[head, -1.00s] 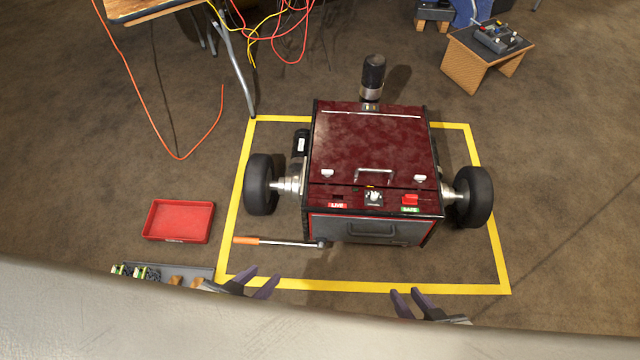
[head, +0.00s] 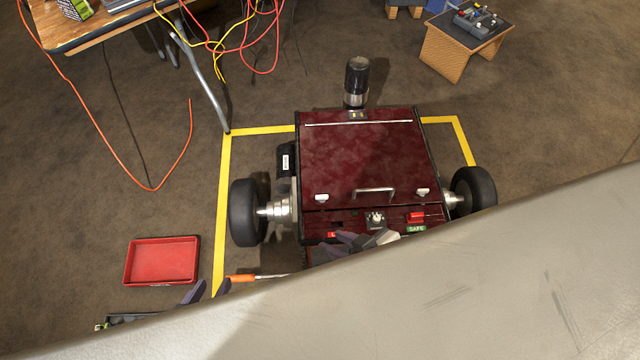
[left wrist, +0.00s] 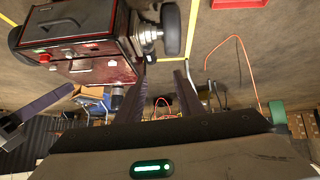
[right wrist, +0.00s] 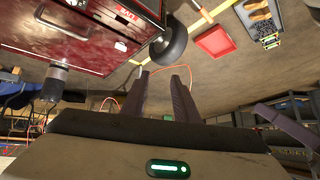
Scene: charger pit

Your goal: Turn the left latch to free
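The left latch (head: 322,198) is a small white piece at the front left of the dark red lid (head: 350,155). It also shows in the right wrist view (right wrist: 120,46). A matching right latch (head: 423,193) sits at the lid's front right. My right gripper (head: 345,240) is over the front panel, below and right of the left latch and apart from it. Its fingers stand apart and empty in the right wrist view. My left gripper (head: 207,291) is near the floor tape, left of the box, open and empty. My pale body covers the lower right of the head view.
The lid handle (head: 374,191), a knob (head: 376,218) and a red switch (head: 416,216) above a SAFE label are near the latches. A wheel (head: 248,212) stands left of the box. An orange-handled tool (head: 243,278) and red tray (head: 160,260) lie on the floor.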

